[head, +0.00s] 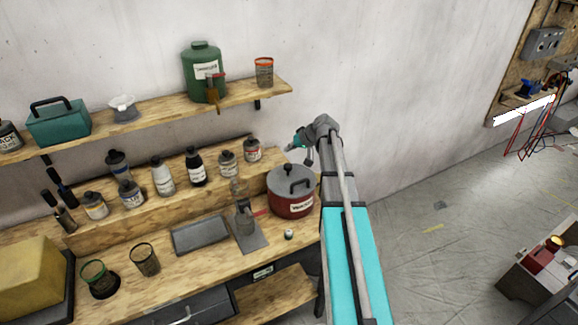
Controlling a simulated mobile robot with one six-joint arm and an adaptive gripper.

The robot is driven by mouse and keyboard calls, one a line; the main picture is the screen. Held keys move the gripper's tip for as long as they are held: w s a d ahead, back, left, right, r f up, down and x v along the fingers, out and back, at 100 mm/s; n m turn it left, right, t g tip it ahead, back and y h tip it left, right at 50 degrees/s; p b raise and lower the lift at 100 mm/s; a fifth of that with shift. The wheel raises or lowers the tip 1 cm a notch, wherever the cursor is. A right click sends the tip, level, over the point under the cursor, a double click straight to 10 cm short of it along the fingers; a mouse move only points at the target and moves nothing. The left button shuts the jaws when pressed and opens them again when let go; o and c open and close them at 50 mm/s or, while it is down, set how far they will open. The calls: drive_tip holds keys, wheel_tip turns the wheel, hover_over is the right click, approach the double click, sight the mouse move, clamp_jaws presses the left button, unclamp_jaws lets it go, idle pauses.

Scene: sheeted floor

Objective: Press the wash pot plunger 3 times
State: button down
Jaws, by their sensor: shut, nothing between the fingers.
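The wash pot (291,207) is a red round pot with a grey lid and a white label, standing at the right end of the workbench. A dark upright plunger handle (289,181) rises from its lid. My gripper (297,143) is small in the head view, above and behind the pot near the wall, at the end of my arm. It is shut and empty, apart from the plunger in the picture. My arm passes just right of the pot and hides the bench's right edge there.
A grey stand (246,225) and a small white-topped jar (289,235) are beside the pot. Several bottles line the raised ledge behind. A wall shelf (150,112) holds a green canister (203,72) and an orange-rimmed cup (264,72).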

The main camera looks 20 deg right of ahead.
sight(289, 166)
drive_tip(key=shift+r, duration=0.15)
idle(0.5)
wheel_tip(289, 166, up, 4)
drive_tip(key=p, duration=0.4)
drive_tip(key=shift+f, duration=0.2)
drive_tip(key=shift+f, duration=0.15)
wheel_tip(289, 166, down, 9)
drive_tip(key=b, duration=0.9)
drive_tip(key=shift+r, duration=0.2)
drive_tip(key=shift+f, duration=0.15)
idle(1.4)
drive_tip(key=shift+f+b, duration=0.25)
drive_tip(key=shift+b, duration=0.2)
